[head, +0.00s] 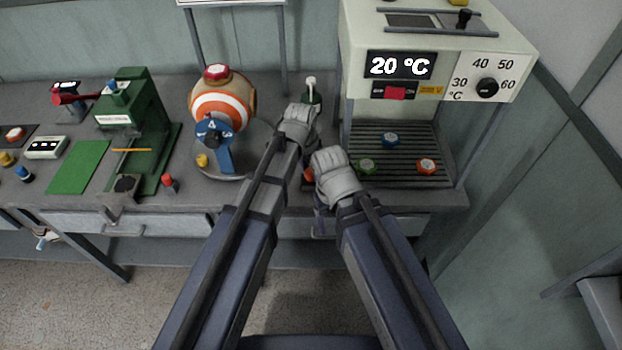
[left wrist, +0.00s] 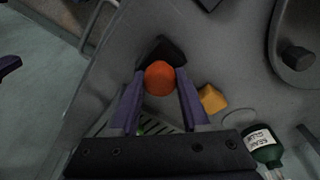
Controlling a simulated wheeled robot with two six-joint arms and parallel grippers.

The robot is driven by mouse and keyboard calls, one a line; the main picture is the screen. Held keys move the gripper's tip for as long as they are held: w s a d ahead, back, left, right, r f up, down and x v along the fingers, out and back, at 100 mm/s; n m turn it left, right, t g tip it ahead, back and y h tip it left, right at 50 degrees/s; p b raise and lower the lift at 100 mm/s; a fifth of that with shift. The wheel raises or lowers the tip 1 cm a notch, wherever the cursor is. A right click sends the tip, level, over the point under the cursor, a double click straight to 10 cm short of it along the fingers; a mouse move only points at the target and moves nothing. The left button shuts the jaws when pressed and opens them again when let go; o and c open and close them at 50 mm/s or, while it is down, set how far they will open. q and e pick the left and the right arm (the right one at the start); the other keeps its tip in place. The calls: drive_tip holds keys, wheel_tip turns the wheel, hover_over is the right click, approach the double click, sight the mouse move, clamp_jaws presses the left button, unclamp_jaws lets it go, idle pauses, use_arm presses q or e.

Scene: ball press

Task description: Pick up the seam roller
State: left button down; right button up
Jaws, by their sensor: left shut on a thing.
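In the left wrist view my left gripper (left wrist: 160,88) has its two purple fingers shut on the seam roller (left wrist: 160,78), which shows as a round orange end. A dark part lies just beyond it. In the head view a small orange-red patch (head: 308,174) shows between my two wrists; it looks like the same thing. My left gripper's fingers are hidden there by the arm. My right arm ends just to the right of that patch, and its fingers are mostly hidden under its wrist. I cannot tell whether the seam roller touches the bench.
A green glue bottle (left wrist: 263,146) and a yellow block (left wrist: 212,99) are near the left gripper. An orange-striped ball (head: 220,105) on its stand is left. The heater (head: 430,75) with a slatted shelf (head: 400,170) is right. A green press (head: 140,120) stands further left.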

sight(311, 171)
use_arm(q)
drive_tip(key=shift+r, duration=0.1)
idle(0.3)
wheel_tip(311, 171, up, 10)
drive_tip(key=p, duration=1)
drive_tip(key=c, duration=1)
unclamp_jaws()
clamp_jaws()
